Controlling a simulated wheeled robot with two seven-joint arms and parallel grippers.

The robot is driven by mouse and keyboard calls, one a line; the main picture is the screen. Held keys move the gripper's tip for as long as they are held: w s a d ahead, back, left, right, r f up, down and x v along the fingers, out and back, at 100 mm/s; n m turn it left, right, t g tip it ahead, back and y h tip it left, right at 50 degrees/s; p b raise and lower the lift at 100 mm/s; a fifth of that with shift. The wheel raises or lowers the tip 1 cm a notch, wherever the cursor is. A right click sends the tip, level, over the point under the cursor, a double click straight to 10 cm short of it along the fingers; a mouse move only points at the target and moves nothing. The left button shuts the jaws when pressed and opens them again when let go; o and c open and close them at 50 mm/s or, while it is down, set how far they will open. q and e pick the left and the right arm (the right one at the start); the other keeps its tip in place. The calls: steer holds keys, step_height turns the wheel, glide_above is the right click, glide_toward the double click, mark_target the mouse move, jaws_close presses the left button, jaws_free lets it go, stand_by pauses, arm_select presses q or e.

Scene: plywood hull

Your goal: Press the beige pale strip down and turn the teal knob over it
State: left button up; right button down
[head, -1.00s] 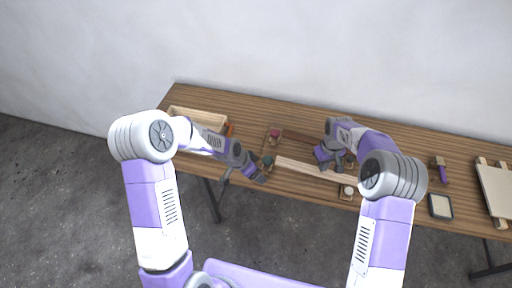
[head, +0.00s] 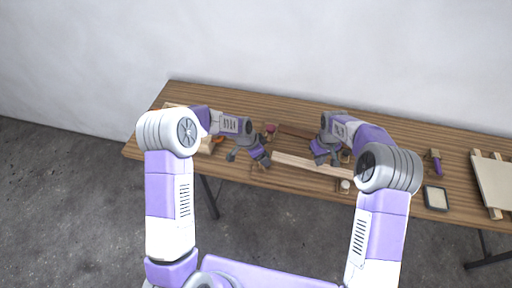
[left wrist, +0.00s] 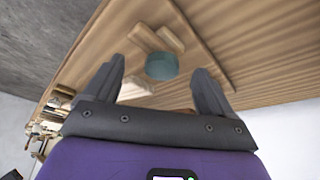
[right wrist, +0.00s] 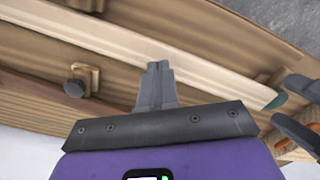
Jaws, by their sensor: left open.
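The beige pale strip (head: 305,166) lies along the table in front of a darker strip. In the right wrist view it crosses the picture (right wrist: 220,84), with the teal knob (right wrist: 276,101) near its right end. My right gripper (right wrist: 158,68) is shut with its fingertips at the strip; I cannot tell if they press it. My left gripper (left wrist: 160,78) is open, with the teal knob (left wrist: 161,66) showing between and beyond its fingers. The strip's end (left wrist: 133,90) shows close to the knob. The left gripper hides the teal knob in the head view.
A red knob (head: 270,128) stands behind the left gripper and a whitish knob (head: 345,184) in front of the right one. A dark knob (right wrist: 74,88) sits by a wooden bracket. A framed pad (head: 436,198), a purple-handled tool (head: 437,161) and a board (head: 494,184) lie to the right.

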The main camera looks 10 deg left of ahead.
arm_select(q)
steer(key=shift+x, duration=1.4)
steer(key=c, duration=1.1)
steer(key=shift+o, duration=0.2)
arm_select(e)
steer(key=shift+f, duration=0.2)
arm_select(q)
steer(key=shift+a, duration=0.1)
arm_select(e)
steer(key=shift+f, duration=0.6)
steer(key=shift+f, duration=0.1)
